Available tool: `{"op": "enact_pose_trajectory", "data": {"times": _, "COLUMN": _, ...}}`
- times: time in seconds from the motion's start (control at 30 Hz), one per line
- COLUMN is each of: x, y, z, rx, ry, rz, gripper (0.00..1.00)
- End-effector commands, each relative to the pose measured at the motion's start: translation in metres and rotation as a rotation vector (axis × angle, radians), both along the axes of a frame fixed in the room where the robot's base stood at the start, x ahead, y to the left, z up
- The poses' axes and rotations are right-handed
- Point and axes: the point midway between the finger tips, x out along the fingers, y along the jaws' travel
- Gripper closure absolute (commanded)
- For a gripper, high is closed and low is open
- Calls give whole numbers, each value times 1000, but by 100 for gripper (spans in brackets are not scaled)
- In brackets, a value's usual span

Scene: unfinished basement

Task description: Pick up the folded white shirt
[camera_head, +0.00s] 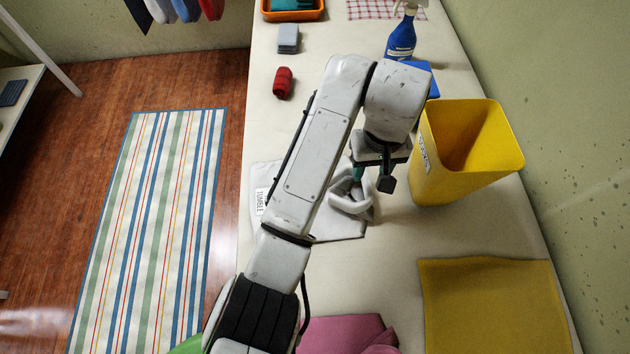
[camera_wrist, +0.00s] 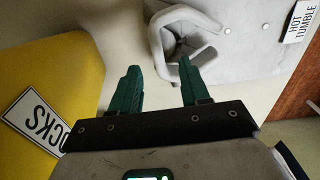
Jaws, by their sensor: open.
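The folded white shirt (camera_head: 340,226) lies flat on the pale table, partly hidden behind my arm. Its raised collar (camera_head: 350,203) is just below my gripper (camera_head: 359,180). In the wrist view the shirt (camera_wrist: 240,50) fills the upper right, with its collar (camera_wrist: 175,35) beyond the fingertips. My gripper (camera_wrist: 160,72) is open with two green fingers apart and nothing between them. The right fingertip overlaps the collar's lower edge in that view; I cannot tell whether they touch. A tag reading "HOT TUMBLE" (camera_wrist: 299,21) lies at the shirt's far side.
A yellow bin (camera_head: 428,172) stands close right of my gripper; its label (camera_wrist: 35,122) partly shows. A blue spray bottle (camera_head: 401,40) stands behind. A yellow cloth (camera_head: 495,308), pink cloth (camera_head: 345,334), red roll (camera_head: 283,82) and grey-blue folded cloth (camera_head: 288,38) lie on the table.

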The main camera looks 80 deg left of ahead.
Motion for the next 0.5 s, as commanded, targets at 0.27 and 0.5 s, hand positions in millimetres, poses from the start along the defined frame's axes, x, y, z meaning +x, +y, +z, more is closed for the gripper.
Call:
{"op": "enact_pose_trajectory", "data": {"times": 0.27, "x": 4, "y": -2, "z": -36, "rx": -2, "ry": 1, "rz": 2, "gripper": 54}}
{"op": "enact_pose_trajectory", "data": {"times": 0.5, "x": 4, "y": -1, "z": -52, "rx": 1, "ry": 0, "rz": 2, "gripper": 54}}
